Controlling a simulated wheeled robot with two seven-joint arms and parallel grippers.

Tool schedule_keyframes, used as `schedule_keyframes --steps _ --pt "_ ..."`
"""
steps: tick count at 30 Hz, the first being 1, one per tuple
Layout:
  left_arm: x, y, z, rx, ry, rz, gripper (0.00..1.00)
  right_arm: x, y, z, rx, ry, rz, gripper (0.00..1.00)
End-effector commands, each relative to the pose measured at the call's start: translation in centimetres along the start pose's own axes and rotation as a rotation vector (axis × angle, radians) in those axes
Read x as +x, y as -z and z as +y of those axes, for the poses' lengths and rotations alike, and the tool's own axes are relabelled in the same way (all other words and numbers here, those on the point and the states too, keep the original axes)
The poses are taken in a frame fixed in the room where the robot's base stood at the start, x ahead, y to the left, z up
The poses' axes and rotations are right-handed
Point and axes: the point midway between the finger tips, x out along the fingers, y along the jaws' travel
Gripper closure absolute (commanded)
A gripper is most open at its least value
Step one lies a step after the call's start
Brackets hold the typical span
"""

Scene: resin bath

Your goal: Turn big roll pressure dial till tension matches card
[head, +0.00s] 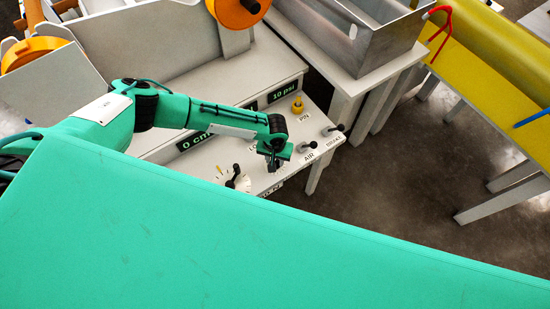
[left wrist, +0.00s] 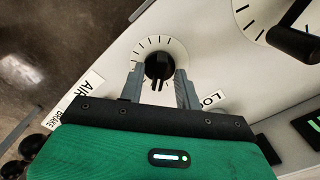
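In the left wrist view, a small dial with a black knob (left wrist: 158,66) and a white ticked face sits on the pale panel. My left gripper (head: 274,165) is low over the panel in the head view. In the left wrist view its two fingers (left wrist: 159,80) stand on either side of the knob, with a visible gap on each side. A larger ticked dial with a black handle (left wrist: 294,42) is at the upper right there; a ticked dial (head: 237,180) also shows left of my gripper in the head view. I cannot make out a tension card. My right gripper is out of view.
The panel carries a "0 cm" display (head: 195,142), a "10 psi" display (head: 284,91), a yellow knob (head: 297,106) by "PIN", and black levers by "AIR" (head: 306,146) and "BRAKE" (head: 334,129). A metal trough (head: 375,45) stands behind.

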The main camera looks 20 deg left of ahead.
Motion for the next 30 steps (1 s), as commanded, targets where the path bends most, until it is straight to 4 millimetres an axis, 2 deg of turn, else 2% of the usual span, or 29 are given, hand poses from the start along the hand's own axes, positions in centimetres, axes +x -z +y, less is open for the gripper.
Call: schedule_keyframes --steps 3,8,20,30 --pt "0.0 0.0 0.0 0.0 0.0 0.0 0.68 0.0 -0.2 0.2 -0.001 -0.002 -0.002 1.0" --pt "0.0 0.0 0.0 0.001 0.0 0.0 1.0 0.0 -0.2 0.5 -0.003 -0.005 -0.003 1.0" --pt "-0.1 -0.1 0.0 0.041 0.0 -0.003 1.0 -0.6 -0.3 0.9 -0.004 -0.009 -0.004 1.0" --pt "-0.2 -0.2 0.0 0.267 -0.001 -0.003 1.0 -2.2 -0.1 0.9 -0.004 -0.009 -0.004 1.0"
